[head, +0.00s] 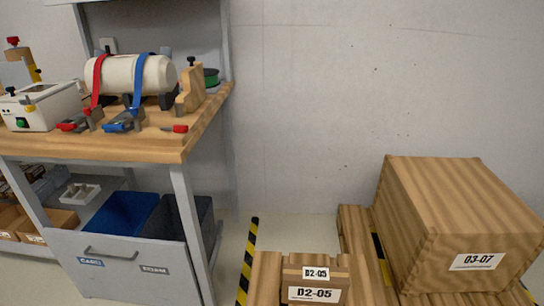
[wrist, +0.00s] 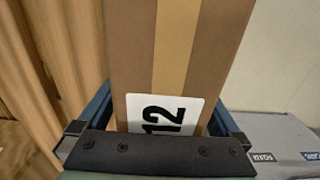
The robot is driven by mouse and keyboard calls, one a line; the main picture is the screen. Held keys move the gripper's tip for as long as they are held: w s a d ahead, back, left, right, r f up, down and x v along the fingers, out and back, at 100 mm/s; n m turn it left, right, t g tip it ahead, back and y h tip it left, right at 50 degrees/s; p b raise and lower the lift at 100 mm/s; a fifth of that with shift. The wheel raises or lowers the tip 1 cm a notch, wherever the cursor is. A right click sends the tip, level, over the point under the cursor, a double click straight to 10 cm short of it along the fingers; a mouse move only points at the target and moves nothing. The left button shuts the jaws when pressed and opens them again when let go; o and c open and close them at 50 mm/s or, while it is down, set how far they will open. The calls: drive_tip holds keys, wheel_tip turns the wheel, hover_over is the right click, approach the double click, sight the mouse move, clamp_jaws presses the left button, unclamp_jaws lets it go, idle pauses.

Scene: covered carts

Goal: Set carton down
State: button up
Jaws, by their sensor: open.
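A brown cardboard carton (wrist: 180,50) with a tan tape strip and a white label reading 12 fills the middle of the wrist view. My gripper (wrist: 162,102) is open, with one blue finger on each side of the carton's lower part. The dark crossbar of the gripper hides the carton's bottom edge, so I cannot tell what it rests on. Contact between fingers and carton is not clear.
In the wrist view, wooden boards (wrist: 45,60) stand close on the left and a grey labelled surface (wrist: 275,135) lies right.

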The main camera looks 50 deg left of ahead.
wheel_tip(320, 180, up, 12)
drive_tip(key=p, duration=0.4)
drive_tip(key=shift+r, duration=0.2)
drive_tip(key=shift+w, duration=0.1)
